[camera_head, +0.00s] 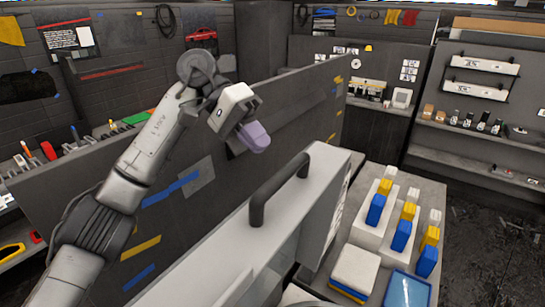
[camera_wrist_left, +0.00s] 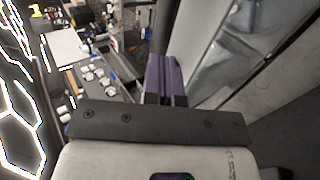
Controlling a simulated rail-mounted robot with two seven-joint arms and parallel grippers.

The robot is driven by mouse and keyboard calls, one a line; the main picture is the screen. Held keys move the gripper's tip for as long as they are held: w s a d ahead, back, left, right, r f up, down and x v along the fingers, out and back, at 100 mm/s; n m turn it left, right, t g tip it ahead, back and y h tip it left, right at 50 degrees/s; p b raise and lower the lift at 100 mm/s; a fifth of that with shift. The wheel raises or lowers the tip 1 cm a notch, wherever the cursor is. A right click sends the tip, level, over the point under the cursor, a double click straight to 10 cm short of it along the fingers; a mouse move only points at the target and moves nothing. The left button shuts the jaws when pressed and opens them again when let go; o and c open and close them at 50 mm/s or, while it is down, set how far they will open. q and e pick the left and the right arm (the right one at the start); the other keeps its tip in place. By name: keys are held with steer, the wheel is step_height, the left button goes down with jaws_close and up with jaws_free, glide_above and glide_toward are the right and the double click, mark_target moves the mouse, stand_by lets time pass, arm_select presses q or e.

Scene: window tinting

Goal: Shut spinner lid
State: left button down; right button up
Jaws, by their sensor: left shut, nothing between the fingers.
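The spinner lid (camera_head: 318,190) is a light grey panel with a dark bar handle (camera_head: 280,187). It appears raised and tilted in the lower middle of the head view, with its lower part cut off by the frame. My left gripper (camera_head: 254,137), with purple fingers, is up behind the lid and above the handle, apart from it. Its fingers (camera_wrist_left: 165,80) are shut and empty in the left wrist view. A pale, partly translucent panel (camera_wrist_left: 235,45) lies to their right there; I cannot tell whether it is the lid. My right gripper is not in view.
A dark partition (camera_head: 315,105) with blue and yellow tape runs behind the lid. A bench to the right holds blue and yellow bottles (camera_head: 402,235), a stack of cloths (camera_head: 355,270) and a blue tray (camera_head: 407,291). Shelves with small bottles (camera_head: 482,122) stand at the far right.

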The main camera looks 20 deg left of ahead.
arm_select(q)
steer(key=shift+p+x, duration=0.6)
steer(key=shift+x, duration=1.6)
